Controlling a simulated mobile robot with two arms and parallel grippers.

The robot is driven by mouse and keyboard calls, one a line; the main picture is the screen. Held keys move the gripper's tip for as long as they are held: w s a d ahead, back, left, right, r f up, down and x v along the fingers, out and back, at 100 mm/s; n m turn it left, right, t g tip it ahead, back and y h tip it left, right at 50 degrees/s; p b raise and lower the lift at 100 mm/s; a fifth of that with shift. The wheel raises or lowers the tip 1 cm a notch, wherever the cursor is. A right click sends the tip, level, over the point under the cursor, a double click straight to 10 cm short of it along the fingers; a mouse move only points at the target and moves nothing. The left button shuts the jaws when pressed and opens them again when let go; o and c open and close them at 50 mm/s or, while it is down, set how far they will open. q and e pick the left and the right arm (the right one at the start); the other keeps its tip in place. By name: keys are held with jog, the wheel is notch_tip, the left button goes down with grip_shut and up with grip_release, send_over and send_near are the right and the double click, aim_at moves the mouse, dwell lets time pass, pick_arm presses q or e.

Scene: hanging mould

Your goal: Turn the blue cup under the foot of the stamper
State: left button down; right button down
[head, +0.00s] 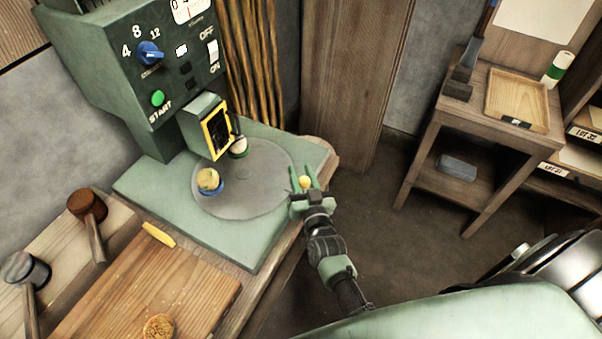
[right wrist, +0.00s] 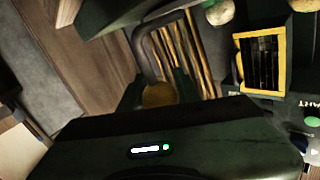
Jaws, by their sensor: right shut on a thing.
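The blue cup (head: 211,189), with a pale yellow mound in it, stands at the left of the round grey turntable (head: 245,200). A green-rimmed cup (head: 239,149) stands at the back of the turntable, beside the yellow-framed foot of the stamper (head: 217,132). The foot also shows in the right wrist view (right wrist: 260,60). My right gripper (head: 305,183) is at the turntable's right edge, shut on a small yellow ball-shaped knob (right wrist: 159,95). My left gripper is out of view.
The stamper's green housing (head: 120,60) carries a blue dial (head: 150,52) and a green start button (head: 157,98). A wooden board (head: 150,290) and mallets (head: 88,206) lie at the left. A side table (head: 450,115) with a wooden tray (head: 517,97) stands at the right.

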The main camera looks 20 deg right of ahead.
aim_at(306, 187)
jog(key=c, duration=1)
grip_release()
jog(key=shift+c, duration=0.2)
jog(key=shift+s, duration=0.3)
jog(key=s+p, duration=0.1)
jog(key=s, duration=0.1)
jog(key=s+p, duration=0.1)
jog(key=s, duration=0.1)
jog(key=s+a+p, duration=0.1)
jog(key=s, duration=0.1)
jog(key=shift+s+r, duration=0.1)
jog(key=shift+s, duration=0.4)
